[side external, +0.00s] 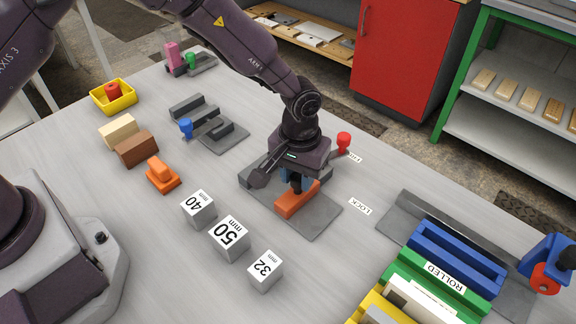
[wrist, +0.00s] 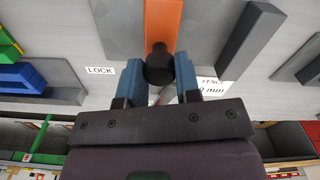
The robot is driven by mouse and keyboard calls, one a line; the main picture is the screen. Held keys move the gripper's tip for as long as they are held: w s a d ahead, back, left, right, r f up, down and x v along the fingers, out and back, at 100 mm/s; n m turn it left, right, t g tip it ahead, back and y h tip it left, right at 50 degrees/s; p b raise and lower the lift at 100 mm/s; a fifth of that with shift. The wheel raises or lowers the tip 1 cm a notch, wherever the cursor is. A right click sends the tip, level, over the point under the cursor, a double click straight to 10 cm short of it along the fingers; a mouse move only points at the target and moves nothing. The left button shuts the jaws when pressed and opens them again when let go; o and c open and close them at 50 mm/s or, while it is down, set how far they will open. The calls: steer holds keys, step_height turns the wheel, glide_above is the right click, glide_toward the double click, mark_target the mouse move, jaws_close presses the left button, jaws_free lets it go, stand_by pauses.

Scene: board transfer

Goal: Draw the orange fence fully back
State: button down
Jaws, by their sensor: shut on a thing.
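The orange fence (side external: 294,203) is a bar lying on a grey base plate (side external: 318,222) in the middle of the table. It also shows in the wrist view (wrist: 162,22), running away from the gripper. A black knob (wrist: 159,66) stands at its near end in the wrist view. My gripper (side external: 296,182) points down over the fence, and its blue fingers (wrist: 158,82) are shut on the black knob, one on each side. The knob's lower part and the fence end behind it are partly hidden by the gripper.
Blocks marked 40, 50 (side external: 229,238) and 32 stand in front. Coloured slotted racks (side external: 440,270) are at the right. An orange piece (side external: 162,175) lies to the left.

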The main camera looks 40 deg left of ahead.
steer(key=shift+d, duration=0.45)
steer(key=c, duration=0.8)
jaws_free()
steer(key=shift+a, duration=0.1)
steer(key=shift+r, duration=0.25)
step_height(320, 180, up, 12)
steer(key=shift+r, duration=0.25)
